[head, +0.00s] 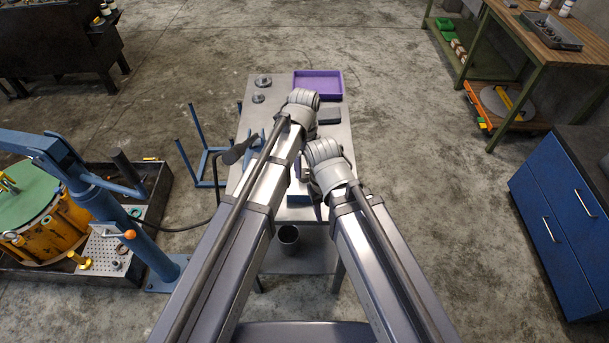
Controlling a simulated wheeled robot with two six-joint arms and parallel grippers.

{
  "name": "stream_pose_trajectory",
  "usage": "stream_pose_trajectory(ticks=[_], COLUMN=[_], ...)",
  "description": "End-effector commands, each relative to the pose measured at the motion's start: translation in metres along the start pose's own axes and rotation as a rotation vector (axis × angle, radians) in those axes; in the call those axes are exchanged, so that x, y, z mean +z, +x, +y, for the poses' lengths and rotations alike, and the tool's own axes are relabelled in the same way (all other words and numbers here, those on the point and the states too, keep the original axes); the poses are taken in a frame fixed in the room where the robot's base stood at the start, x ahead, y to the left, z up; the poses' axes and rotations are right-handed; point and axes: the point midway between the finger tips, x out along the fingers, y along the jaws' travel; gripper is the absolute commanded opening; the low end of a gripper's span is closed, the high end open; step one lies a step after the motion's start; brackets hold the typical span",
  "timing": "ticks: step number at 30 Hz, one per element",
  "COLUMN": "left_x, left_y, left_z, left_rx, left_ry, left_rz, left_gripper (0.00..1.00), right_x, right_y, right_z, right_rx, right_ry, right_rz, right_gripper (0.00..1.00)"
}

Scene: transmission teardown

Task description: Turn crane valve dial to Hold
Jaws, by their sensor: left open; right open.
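The blue crane (110,205) stands at the left, beside the table. A small pale round part (136,212) beside its post may be the valve dial; its marks are too small to read. A lever with an orange knob (129,234) is just below it. My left gripper (301,150) is over the middle of the table, mostly hidden behind its own wrist and arm. My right gripper (318,194) is lower and to the right, also over the table and partly hidden. Both are open and far right of the crane, apart from the dial.
The grey table (255,90) holds a purple tray (318,84) and gear-like parts (263,81). A dark bucket (288,236) is on its lower shelf. A yellow drum with a green top (35,205) stands left of the crane. Blue drawers (560,215) are at right. Open floor lies between.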

Motion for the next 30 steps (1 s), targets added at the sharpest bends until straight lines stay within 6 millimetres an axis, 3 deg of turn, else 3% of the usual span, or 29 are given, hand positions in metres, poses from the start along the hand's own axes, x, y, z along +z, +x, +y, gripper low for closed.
stream_pose_trajectory(ticks=[1, 7, 19, 30], left_x=[0.000, 0.000, 0.000, 0.000], left_y=[0.015, 0.036, 0.039, 0.039], left_z=[0.000, 0.000, 0.000, 0.000], left_rx=[0.000, 0.000, 0.000, 0.000], left_ry=[0.000, 0.000, 0.000, 0.000], left_rz=[0.000, 0.000, 0.000, 0.000], left_gripper=[0.82, 0.82, 0.81, 0.39], right_x=[-0.001, -0.002, -0.002, -0.002], right_y=[0.014, 0.035, 0.038, 0.038], right_z=[-0.001, -0.003, -0.004, -0.004], right_rx=[0.000, 0.000, 0.000, 0.000], right_ry=[0.000, 0.000, 0.000, 0.000], right_rz=[0.000, 0.000, 0.000, 0.000], right_gripper=[0.50, 0.50, 0.50, 0.50])
